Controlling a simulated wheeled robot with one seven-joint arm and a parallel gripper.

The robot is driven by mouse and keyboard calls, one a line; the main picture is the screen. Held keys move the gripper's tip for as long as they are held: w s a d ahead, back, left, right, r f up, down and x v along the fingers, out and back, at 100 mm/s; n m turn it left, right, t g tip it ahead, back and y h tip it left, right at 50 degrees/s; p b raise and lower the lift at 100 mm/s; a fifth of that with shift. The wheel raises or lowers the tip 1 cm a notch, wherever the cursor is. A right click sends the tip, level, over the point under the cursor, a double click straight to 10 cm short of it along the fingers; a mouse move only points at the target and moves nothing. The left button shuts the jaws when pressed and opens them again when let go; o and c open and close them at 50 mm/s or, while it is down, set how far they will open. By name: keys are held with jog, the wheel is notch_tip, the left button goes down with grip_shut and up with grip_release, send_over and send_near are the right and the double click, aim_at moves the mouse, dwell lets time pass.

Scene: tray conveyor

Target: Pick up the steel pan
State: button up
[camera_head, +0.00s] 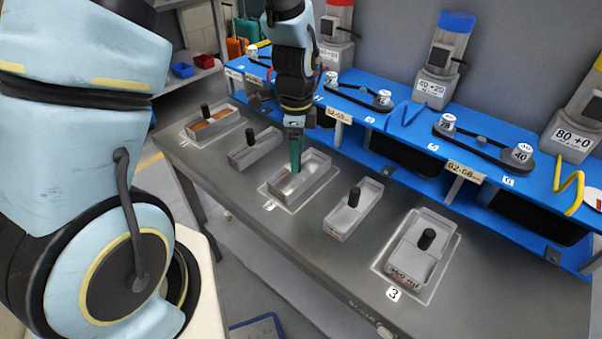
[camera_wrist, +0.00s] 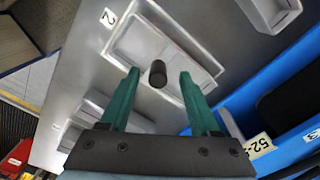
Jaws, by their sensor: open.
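A grey steel pan (camera_head: 318,172) with an open top sits on the marked plate labelled 2 on the metal table. My gripper (camera_head: 295,168) is over this pan, pointing down, with its green fingers apart. In the wrist view the pan (camera_wrist: 198,62) lies under the fingers. Its dark upright knob (camera_wrist: 157,72) shows between the two fingertips of my gripper (camera_wrist: 159,74); I cannot tell whether they touch it. In the head view the knob is hidden behind the fingers.
Similar pans with black knobs stand on both sides: one with brown contents (camera_head: 212,124), a narrow one (camera_head: 256,148), another narrow one (camera_head: 340,222), and one on plate 3 (camera_head: 412,265). A blue shelf (camera_head: 400,127) with dispensers runs along the back.

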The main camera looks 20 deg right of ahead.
jog(key=shift+s+a+f+p, duration=0.1)
jog(key=shift+f+p, duration=0.65)
jog(key=shift+f, duration=1.65)
grip_shut()
